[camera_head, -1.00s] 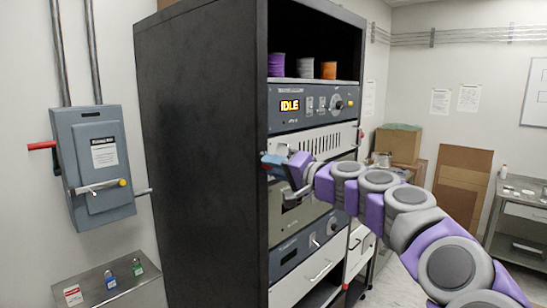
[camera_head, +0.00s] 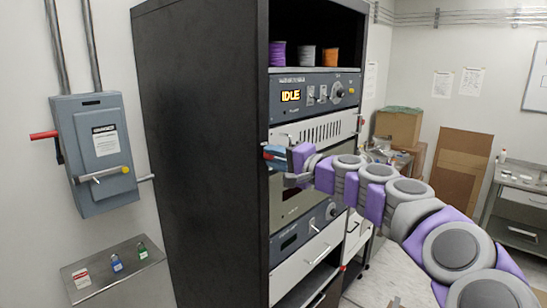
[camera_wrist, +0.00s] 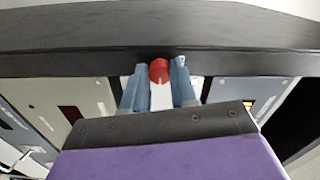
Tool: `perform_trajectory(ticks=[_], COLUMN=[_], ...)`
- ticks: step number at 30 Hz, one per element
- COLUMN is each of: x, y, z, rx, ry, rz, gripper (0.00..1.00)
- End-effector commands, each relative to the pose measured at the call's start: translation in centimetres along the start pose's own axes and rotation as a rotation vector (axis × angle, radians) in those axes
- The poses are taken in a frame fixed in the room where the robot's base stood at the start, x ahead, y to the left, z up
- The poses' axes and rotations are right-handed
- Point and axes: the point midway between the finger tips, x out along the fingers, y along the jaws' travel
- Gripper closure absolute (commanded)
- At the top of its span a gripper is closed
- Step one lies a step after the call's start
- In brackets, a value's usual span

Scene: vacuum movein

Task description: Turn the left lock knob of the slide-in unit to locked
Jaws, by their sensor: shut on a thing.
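A red lock knob (camera_wrist: 159,70) sits at the rack's front edge in the wrist view. My gripper (camera_wrist: 160,76) has its two blue fingers on either side of the knob and is shut on it. In the head view my gripper (camera_head: 273,155) is at the left front post of the rack, about mid-height. The knob is largely hidden there by the fingers. The slide-in unit's light front panel (camera_head: 309,132) shows just above and right of my gripper, partly covered by my arm. The knob's turn angle cannot be read.
The tall black rack (camera_head: 205,150) fills the middle. A blue-grey unit (camera_head: 318,97) reading IDLE is above my gripper, with spools (camera_head: 306,56) on the shelf. A grey switch box (camera_head: 98,150) hangs on the left wall. Cardboard boxes (camera_head: 398,127) stand at right.

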Motion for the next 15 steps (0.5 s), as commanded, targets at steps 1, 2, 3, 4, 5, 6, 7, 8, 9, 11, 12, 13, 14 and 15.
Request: perform_trajectory(ticks=[1,2,3,4,5,6,7,8,9,11,12,13,14,15], x=[-0.02,-0.03,-0.03,-0.04,-0.05,-0.05,-0.05,-0.04,-0.05,-0.04,-0.03,0.00,0.03,0.07], y=[0.37,0.37,0.38,0.38,0.37,0.35,0.33,0.31,0.25,0.16,0.10,0.07,0.05,0.02], z=[-0.15,-0.15,-0.16,-0.17,-0.17,-0.17,-0.16,-0.14,-0.09,0.01,0.08,0.13,0.18,0.23], rx=[0.001,0.001,0.001,0.001,0.002,0.001,0.001,0.001,0.000,-0.001,-0.001,-0.002,-0.002,-0.003], ry=[0.003,0.003,0.003,0.003,0.003,0.003,0.003,0.002,0.002,0.002,0.002,0.002,0.002,0.001], rz=[0.005,0.005,0.005,0.005,0.005,0.004,0.004,0.004,0.003,0.003,0.002,0.003,0.002,0.002], gripper=[1.00,1.00,1.00,0.70,0.67,0.63,0.60,0.58,0.54,0.48,0.47,0.47,0.47,0.47])
